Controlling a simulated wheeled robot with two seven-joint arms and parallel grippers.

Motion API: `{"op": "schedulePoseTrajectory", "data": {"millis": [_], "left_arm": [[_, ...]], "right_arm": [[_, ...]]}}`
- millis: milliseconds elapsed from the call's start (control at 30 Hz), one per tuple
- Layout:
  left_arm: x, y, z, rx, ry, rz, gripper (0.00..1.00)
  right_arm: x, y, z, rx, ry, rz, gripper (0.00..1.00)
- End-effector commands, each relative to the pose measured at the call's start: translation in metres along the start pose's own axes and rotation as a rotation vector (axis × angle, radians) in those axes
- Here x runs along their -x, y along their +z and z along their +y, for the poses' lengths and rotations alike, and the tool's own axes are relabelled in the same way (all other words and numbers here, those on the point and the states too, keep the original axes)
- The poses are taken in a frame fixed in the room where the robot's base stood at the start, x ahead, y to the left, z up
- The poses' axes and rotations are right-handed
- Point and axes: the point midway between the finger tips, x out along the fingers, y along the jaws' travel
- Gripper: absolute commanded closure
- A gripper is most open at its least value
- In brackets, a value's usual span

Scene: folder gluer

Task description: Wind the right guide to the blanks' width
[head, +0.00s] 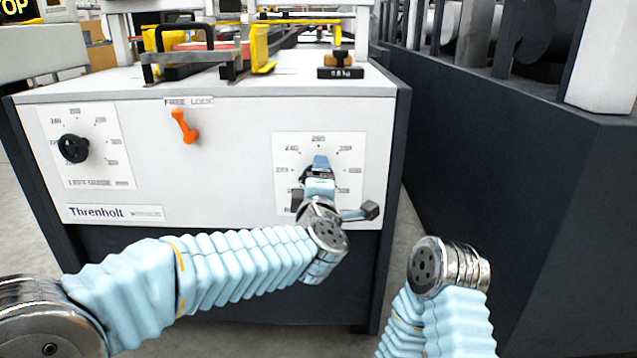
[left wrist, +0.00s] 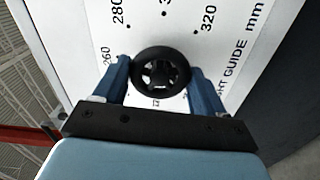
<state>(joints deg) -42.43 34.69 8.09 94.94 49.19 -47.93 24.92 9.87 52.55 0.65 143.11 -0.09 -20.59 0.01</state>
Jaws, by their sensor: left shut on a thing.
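The right guide's dial plate (head: 290,150) is on the right of the white machine front. Its black knob (left wrist: 161,72) shows clearly in the left wrist view, with the fingers of my left gripper (left wrist: 160,84) on either side of it. In the head view my left gripper (head: 319,172) covers most of this knob and part of the scale. The gripper is shut on the knob. The pointer reading is hidden. My right arm is folded at the lower right, and its gripper is out of view.
The left guide knob (head: 73,148) sits on its own dial at the left. An orange lever (head: 184,126) stands tilted under the FREE LOCK label. A small black counter block (head: 340,71) is on the top edge. A dark machine body (head: 510,150) stands close on the right.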

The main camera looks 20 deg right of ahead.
Motion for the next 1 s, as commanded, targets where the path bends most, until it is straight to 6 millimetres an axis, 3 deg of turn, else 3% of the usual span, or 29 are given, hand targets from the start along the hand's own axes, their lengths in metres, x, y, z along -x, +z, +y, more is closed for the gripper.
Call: {"op": "schedulePoseTrajectory", "data": {"millis": [400,1000], "left_arm": [[0.0003,0.0015,-0.0028,0.212,-0.005,-0.002,0.60],[0.0003,0.0014,-0.0028,0.253,-0.006,-0.002,0.60]], "right_arm": [[-0.0004,0.0000,0.0002,0.000,0.000,0.000,0.00],[-0.0004,0.0000,0.0001,0.000,0.000,0.000,0.00]]}}
